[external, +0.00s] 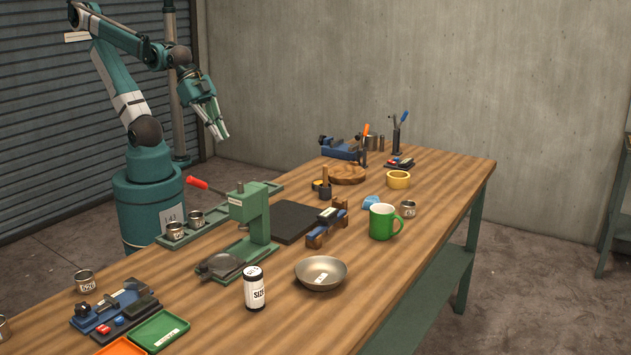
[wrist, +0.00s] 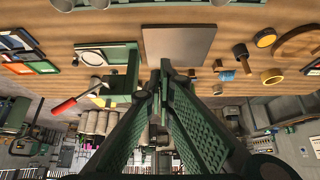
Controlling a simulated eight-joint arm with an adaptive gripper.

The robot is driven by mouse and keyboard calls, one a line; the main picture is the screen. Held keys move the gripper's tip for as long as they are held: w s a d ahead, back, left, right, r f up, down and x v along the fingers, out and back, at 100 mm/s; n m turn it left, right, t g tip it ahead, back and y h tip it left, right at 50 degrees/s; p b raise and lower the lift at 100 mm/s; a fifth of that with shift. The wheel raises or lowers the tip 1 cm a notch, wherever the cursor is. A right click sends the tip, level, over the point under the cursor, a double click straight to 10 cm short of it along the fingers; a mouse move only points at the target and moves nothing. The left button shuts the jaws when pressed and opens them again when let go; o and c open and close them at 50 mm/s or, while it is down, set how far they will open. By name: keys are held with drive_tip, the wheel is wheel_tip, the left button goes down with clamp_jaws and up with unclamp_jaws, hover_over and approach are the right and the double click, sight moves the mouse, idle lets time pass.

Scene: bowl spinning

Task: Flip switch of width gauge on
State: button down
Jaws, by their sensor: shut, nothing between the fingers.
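No part is clearly labelled as the width gauge, and I cannot tell which device it is. A blue and dark device with a red button (external: 112,308) lies at the near left of the table. A second small dark device with red and blue parts (external: 399,163) lies at the far end. A blue and brown fixture (external: 327,226) stands mid-table. No switch position can be made out. My gripper (external: 219,133) hangs in the air beyond the table's far-left edge, touching nothing. In the wrist view my gripper (wrist: 164,75) is shut and empty.
A green press (external: 255,215) with a red-tipped lever stands mid-table beside a dark mat (external: 290,218). A metal bowl (external: 320,272), a labelled can (external: 254,290) and a green mug (external: 382,222) stand nearer. The right front of the wooden table (external: 420,245) is clear.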

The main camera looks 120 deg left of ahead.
drive_tip(key=w+d+r+m+g+p, duration=0.2)
drive_tip(key=w+d+r+m, duration=0.3)
drive_tip(key=w+d, duration=0.65)
drive_tip(key=m+g+p, duration=0.3)
drive_tip(key=m+p, duration=0.2)
drive_tip(key=m, duration=0.7)
hover_over(106, 329)
drive_tip(key=s, duration=0.3)
wheel_tip(106, 329, down, 14)
drive_tip(key=shift+s+f, duration=0.15)
drive_tip(key=shift+s, duration=0.05)
drive_tip(key=shift+f, duration=0.15)
drive_tip(key=shift+w+f, duration=0.45)
drive_tip(key=shift+f, duration=1.8)
drive_tip(key=shift+w+f, duration=0.45)
drive_tip(key=shift+f, duration=1.8)
drive_tip(key=shift+w+f, duration=0.45)
drive_tip(key=shift+f, duration=1.8)
